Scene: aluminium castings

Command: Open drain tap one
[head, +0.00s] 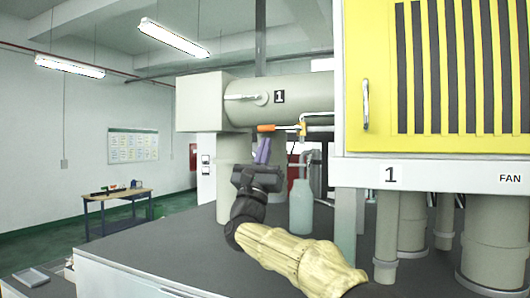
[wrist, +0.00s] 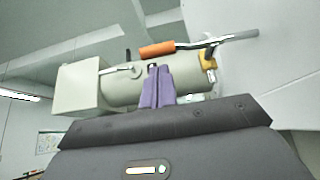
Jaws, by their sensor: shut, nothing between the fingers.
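The drain tap (head: 302,128) is a small brass valve below the big grey pipe marked 1, with an orange lever handle (head: 267,128) pointing level to the left. In the wrist view the orange handle (wrist: 157,49) and brass body (wrist: 208,61) show above the fingers. My gripper (head: 262,151) has purple fingers pointing up, held together with nothing between them. In the head view the fingertips are just below the orange handle. In the wrist view the fingertips (wrist: 159,68) appear below the handle with a gap; I cannot tell the depth between them.
A pale green bottle (head: 301,206) stands under the tap on the dark top (head: 190,245). A yellow striped cabinet door (head: 440,75) and grey pipes stand at right. A grey lever (head: 246,97) is on the big pipe (head: 305,95). A workbench (head: 118,200) is far left.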

